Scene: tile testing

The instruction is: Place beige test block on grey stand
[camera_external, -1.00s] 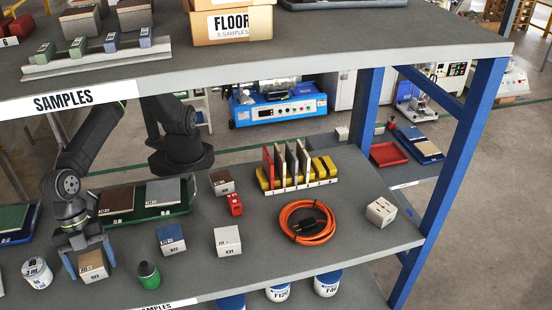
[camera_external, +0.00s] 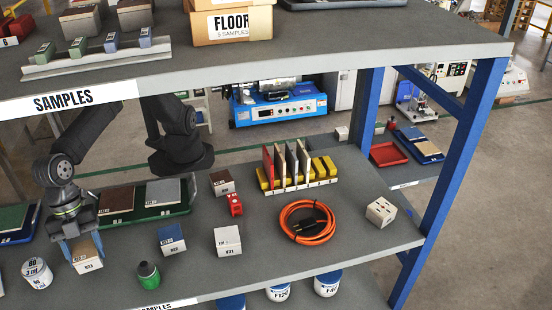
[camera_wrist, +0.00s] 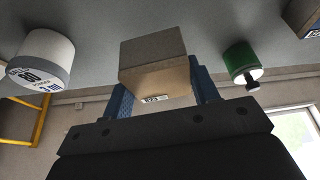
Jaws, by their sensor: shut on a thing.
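The beige test block (camera_external: 87,252), with a tan top and a paler labelled side, is between the blue fingers of my gripper (camera_external: 80,246) at the left front of the middle shelf. In the wrist view the block (camera_wrist: 156,68) sits between both fingers of the gripper (camera_wrist: 163,92). The gripper is shut on it. It appears slightly raised, but its underside is hidden in the external view. A pale grey stand (camera_external: 45,71) with several small blocks is on the upper shelf; I cannot tell whether it is the task's stand.
A white tub (camera_external: 37,274) is left of the block and a green bottle (camera_external: 148,275) right of it. Blue-topped (camera_external: 172,239) and white (camera_external: 228,241) blocks stand farther right. A green tray (camera_external: 150,213) lies behind.

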